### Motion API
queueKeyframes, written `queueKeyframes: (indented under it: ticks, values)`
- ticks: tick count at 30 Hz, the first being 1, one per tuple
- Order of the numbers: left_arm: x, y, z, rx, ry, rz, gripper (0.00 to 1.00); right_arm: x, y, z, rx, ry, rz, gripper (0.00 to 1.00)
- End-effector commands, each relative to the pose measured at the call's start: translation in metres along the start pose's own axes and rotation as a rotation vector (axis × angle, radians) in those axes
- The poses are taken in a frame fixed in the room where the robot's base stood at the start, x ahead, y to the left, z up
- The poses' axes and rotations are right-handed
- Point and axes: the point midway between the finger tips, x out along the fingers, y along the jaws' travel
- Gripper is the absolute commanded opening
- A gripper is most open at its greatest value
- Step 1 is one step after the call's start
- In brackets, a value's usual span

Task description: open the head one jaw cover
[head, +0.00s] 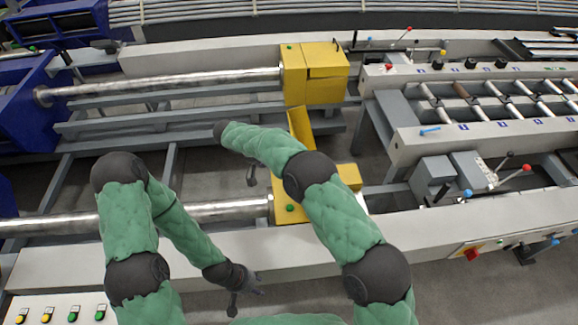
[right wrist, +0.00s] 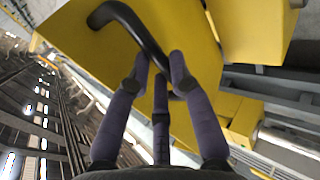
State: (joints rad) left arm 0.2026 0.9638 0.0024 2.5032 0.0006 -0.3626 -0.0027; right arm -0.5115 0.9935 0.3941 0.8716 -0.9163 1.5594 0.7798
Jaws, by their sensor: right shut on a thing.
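In the right wrist view, the fingers of my right gripper (right wrist: 163,72) are shut on a dark curved handle (right wrist: 135,25). The handle is on a yellow cover (right wrist: 85,45), whose face fills much of the upper part. In the head view, my right forearm reaches across the yellow housings and hides the handle; a slanted yellow panel (head: 301,128) shows behind it. I cannot tell from the head view how far the cover is open.
A far yellow housing (head: 315,75) and a near yellow housing (head: 291,211) each meet a shiny bar. A grey roller bench (head: 455,140) with coloured levers stands to the right. Blue machine parts (head: 22,105) stand at left. A button panel (head: 60,311) is at the near left.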

Motion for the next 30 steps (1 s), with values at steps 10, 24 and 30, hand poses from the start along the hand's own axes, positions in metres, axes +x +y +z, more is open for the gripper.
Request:
queueKeyframes:
  ticks: [10,24,30]
  values:
    - [0.0039,-0.0014,-0.0001,0.000,0.000,0.000,0.40,0.0104,-0.0197,0.0061,-0.017,-0.020,0.037,0.00]
    - [0.0040,-0.0014,-0.0001,0.000,0.000,0.000,0.40,0.0087,-0.0208,0.0060,-0.019,-0.016,0.037,0.46]
    - [0.0038,-0.0013,-0.0001,0.000,0.000,0.000,0.40,0.0075,-0.0211,0.0061,-0.019,-0.014,0.037,0.46]
